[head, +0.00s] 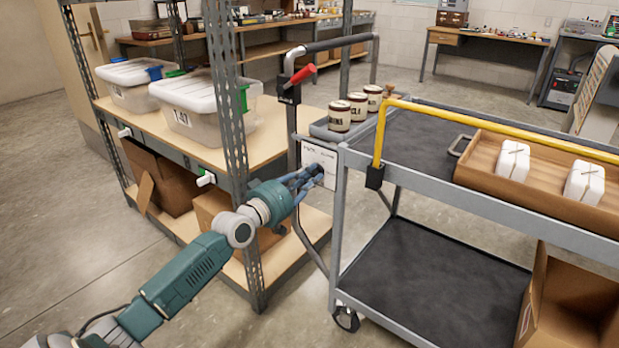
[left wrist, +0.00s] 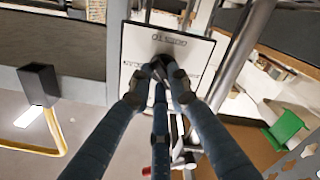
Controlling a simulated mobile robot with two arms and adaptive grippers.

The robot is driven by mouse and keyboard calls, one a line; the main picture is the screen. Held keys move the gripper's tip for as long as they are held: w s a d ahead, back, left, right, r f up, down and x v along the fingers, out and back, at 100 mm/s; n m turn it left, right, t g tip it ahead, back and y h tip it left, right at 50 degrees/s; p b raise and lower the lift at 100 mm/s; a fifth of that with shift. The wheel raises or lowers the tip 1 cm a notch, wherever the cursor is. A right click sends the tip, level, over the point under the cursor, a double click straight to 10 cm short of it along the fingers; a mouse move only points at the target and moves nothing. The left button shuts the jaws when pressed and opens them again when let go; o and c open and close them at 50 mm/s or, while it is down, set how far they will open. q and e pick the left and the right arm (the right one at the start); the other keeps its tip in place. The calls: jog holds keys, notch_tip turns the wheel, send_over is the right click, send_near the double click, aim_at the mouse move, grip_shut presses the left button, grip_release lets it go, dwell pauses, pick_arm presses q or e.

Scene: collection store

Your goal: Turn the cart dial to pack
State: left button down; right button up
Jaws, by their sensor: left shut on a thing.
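The cart (head: 450,195) stands right of the shelf. A white panel (head: 312,154) with small print is mounted at its left end; the panel also shows in the left wrist view (left wrist: 137,46). My left gripper (head: 314,175) reaches in from the left and meets the panel's face. In the left wrist view its blue fingers (left wrist: 160,76) are closed together on the dark dial (left wrist: 163,62) near the panel's middle. The fingers hide most of the dial, and I cannot read its setting or the upside-down lettering. My right gripper is not in view.
A metal shelf with lidded plastic bins (head: 200,104) and cardboard boxes stands close to my left arm. The cart carries labelled jars (head: 340,115), a wooden tray (head: 475,160) with white blocks, and a yellow rail (head: 500,128). A red-handled lever (head: 302,75) stands above the panel.

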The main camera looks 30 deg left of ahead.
pick_arm(q)
jog(key=shift+f+m, duration=0.15)
jog(key=shift+m, duration=0.95)
jog(key=c, duration=1.6)
grip_release()
jog(key=shift+c, duration=0.2)
jog(key=shift+s, duration=0.1)
jog(key=s, duration=1.2)
jog(key=shift+a, duration=0.45)
jog(key=shift+w, duration=0.1)
